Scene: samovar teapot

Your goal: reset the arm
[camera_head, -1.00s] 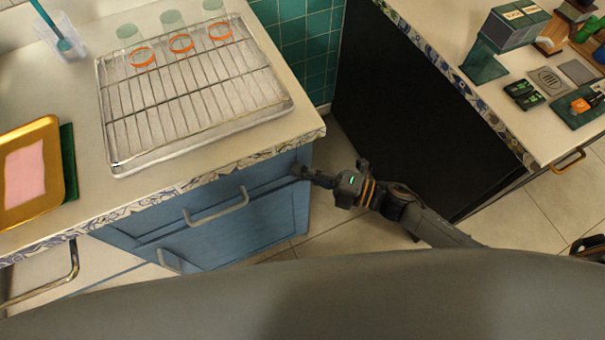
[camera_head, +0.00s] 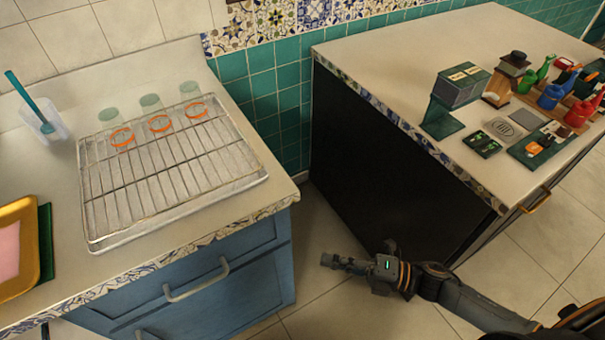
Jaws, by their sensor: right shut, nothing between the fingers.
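My right arm comes in from the lower right of the head view. Its gripper (camera_head: 328,260) is shut and empty, pointing left. It hangs low over the tiled floor, in the gap between the blue cabinet (camera_head: 200,290) and the dark side of the right counter (camera_head: 385,150). It appears apart from both. My left gripper is not in view.
A wire rack on a tray (camera_head: 175,215) holds glasses with orange bands (camera_head: 159,123) on the left counter. A gold tray (camera_head: 22,280) and a cup with a teal tool (camera_head: 45,122) stand left. The right counter carries boxes (camera_head: 461,85) and several coloured pots (camera_head: 551,96).

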